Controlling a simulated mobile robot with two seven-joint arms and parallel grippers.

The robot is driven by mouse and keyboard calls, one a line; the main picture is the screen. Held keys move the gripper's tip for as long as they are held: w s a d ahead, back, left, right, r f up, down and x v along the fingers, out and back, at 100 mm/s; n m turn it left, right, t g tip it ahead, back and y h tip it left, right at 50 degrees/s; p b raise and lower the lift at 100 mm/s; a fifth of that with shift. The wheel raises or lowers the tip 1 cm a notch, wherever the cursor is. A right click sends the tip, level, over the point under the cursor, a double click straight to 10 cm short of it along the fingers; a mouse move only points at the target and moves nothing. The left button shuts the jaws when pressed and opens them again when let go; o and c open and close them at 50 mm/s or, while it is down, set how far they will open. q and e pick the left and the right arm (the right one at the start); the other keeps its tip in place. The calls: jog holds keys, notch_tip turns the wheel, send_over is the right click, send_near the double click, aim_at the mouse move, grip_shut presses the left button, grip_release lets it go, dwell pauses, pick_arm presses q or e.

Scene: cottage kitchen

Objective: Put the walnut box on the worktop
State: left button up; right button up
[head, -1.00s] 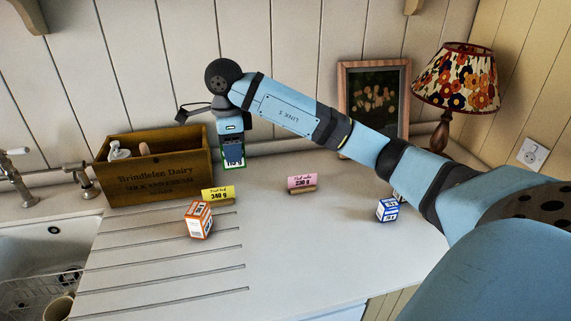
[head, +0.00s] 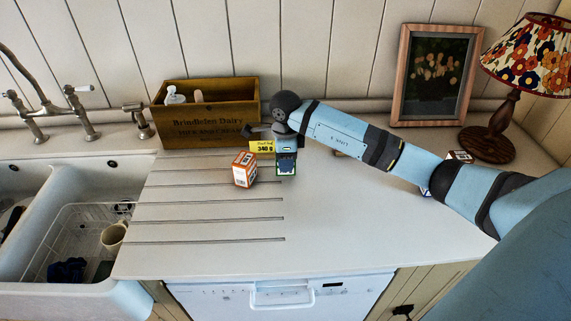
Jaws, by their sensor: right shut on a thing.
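My right gripper (head: 286,152) points down over the worktop (head: 330,215) and is shut on a small green-edged box (head: 286,171). I cannot read a walnut label on it; the gripper hides its upper part. The box is low over the worktop, just right of an orange and white box (head: 244,170); I cannot tell if its base touches. A blue and white box (head: 425,190) stands farther right, mostly behind my right arm. My left gripper is not in view.
A wooden crate (head: 205,125) holding bottles stands at the back left. A yellow price card (head: 262,147) is behind the held box. The sink (head: 90,215) is at left, a lamp (head: 490,140) and picture frame (head: 435,75) at back right. The front middle worktop is clear.

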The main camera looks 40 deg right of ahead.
notch_tip(320, 180, down, 3)
jog(key=shift+r, duration=0.2)
jog(key=shift+f, duration=0.15)
jog(key=o, duration=1)
